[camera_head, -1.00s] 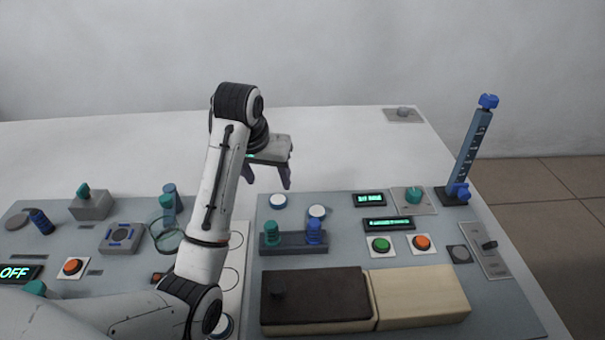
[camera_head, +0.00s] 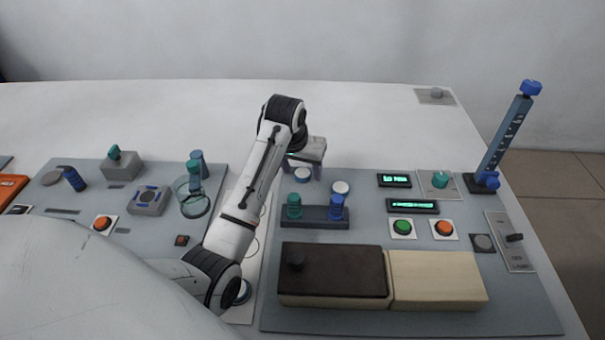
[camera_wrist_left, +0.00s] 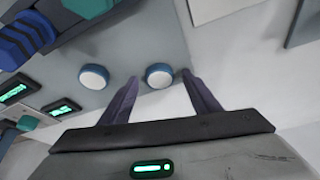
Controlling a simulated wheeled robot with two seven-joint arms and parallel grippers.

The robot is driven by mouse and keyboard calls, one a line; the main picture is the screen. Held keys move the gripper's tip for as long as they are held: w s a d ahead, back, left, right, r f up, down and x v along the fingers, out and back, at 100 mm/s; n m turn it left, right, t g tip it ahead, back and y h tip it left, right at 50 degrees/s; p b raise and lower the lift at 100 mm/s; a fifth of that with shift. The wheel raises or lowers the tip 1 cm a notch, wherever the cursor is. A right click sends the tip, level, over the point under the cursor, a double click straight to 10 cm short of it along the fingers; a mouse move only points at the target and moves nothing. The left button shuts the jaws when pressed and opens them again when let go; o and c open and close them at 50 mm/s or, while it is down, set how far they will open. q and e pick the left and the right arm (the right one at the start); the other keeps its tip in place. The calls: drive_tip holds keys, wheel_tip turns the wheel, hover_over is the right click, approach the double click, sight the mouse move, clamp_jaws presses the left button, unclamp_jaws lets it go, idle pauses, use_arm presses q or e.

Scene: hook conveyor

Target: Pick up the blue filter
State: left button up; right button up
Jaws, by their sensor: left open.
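The blue filter (camera_head: 337,207) stands upright in the right place of a dark rack (camera_head: 314,223), beside a teal filter (camera_head: 294,206). In the left wrist view, a ribbed blue piece (camera_wrist_left: 25,40) at the upper left appears to be the blue filter, with a teal piece (camera_wrist_left: 90,7) near it. My left gripper (camera_head: 302,170) is open and empty, behind the rack and apart from the blue filter. In the left wrist view its fingers (camera_wrist_left: 160,76) are spread, with a white round button between their tips. My right gripper is not in view.
Two white-topped round buttons (camera_head: 341,188) lie behind the rack. A dark block (camera_head: 333,270) and a pale block (camera_head: 437,278) lie in front. A tall blue post (camera_head: 503,140) stands at the right. A glass beaker (camera_head: 193,198) stands left of my arm.

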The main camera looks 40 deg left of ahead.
use_arm(q)
drive_tip(key=c, duration=1.2)
